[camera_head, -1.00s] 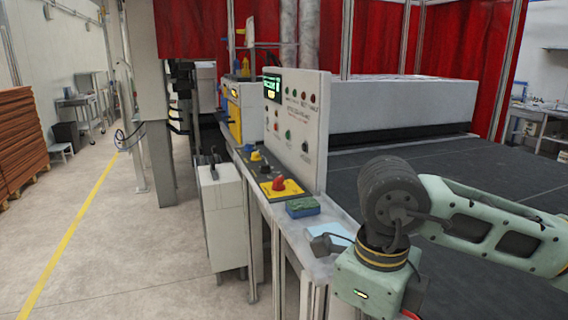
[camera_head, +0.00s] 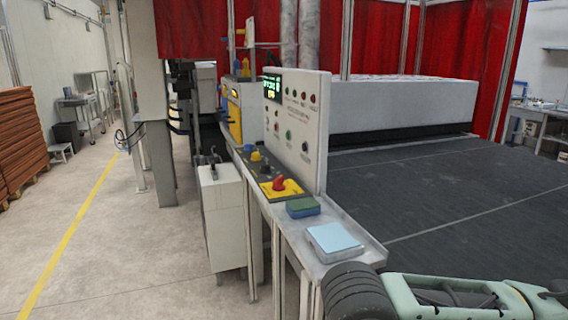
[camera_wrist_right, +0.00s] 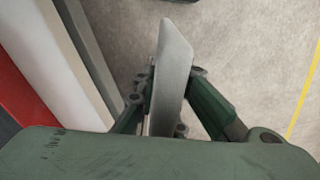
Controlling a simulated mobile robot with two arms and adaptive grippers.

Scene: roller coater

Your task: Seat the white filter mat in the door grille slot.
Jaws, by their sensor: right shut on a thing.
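In the right wrist view, a pale grey-white slab, which looks like the white filter mat (camera_wrist_right: 173,62), stands edge-on between the fingers of my right gripper (camera_wrist_right: 169,84). The gripper is shut on it from both sides, and the mat's far end sticks out past the fingertips over the pale floor. In the head view only my right arm shows, at the lower right; its gripper and the mat are out of the picture. My left gripper is in neither view. I cannot make out the door grille slot in either view.
A light blue pad (camera_head: 334,238) and a green-and-blue sponge (camera_head: 302,207) lie on the metal ledge beside the control panel (camera_head: 297,125). A red knob on a yellow plate (camera_head: 281,188) is behind them. In the wrist view, a pale upright panel (camera_wrist_right: 62,62) stands left of the mat.

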